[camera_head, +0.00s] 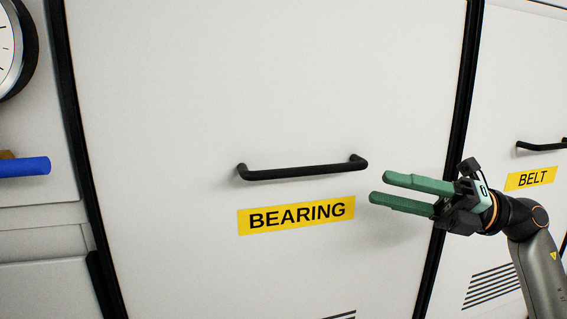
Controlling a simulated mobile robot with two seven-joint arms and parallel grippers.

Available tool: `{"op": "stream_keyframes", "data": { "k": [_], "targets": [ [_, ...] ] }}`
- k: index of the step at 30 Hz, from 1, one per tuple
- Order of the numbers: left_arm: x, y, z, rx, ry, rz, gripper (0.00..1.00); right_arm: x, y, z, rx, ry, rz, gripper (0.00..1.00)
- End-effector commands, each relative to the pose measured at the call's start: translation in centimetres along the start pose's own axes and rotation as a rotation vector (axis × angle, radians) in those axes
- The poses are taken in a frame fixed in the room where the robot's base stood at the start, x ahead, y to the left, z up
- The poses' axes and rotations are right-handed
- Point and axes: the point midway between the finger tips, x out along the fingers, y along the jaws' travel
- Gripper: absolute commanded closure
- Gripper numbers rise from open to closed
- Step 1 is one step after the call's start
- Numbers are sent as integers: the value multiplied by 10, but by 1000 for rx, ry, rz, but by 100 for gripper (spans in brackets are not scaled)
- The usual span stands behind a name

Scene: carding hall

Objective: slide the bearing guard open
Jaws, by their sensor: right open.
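The bearing guard (230,90) is a large white panel with dark vertical edges that fills the middle of the head view. A black bar handle (302,171) sits on it, above a yellow label (296,215) reading BEARING. My right gripper (378,187) comes in from the right, with its two green fingers apart and nothing between them. Its fingertips point left, just right of and slightly below the handle's right end. They look apart from the handle. My left gripper is not in view.
To the right is another white panel with a yellow BELT label (531,179), a black handle (542,145) and vent slots (490,284). At the left edge are a round gauge (14,50) and a blue bar-shaped part (25,167). The guard's face left of the handle is clear.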

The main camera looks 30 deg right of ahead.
Motion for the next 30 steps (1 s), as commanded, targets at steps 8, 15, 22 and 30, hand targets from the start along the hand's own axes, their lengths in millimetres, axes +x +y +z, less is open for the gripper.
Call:
{"op": "stream_keyframes", "data": {
  "k": [8, 15, 22, 30],
  "targets": [
    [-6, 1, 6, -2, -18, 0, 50, 13, 2, 0, -6, 6, -4, 53],
    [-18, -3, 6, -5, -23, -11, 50, 58, 4, 0, -5, 6, -2, 53],
    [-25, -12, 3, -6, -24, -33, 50, 97, 4, 1, -4, 4, 0, 53],
    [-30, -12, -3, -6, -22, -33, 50, 122, 1, 0, -3, 3, -1, 53]
  ]
}}
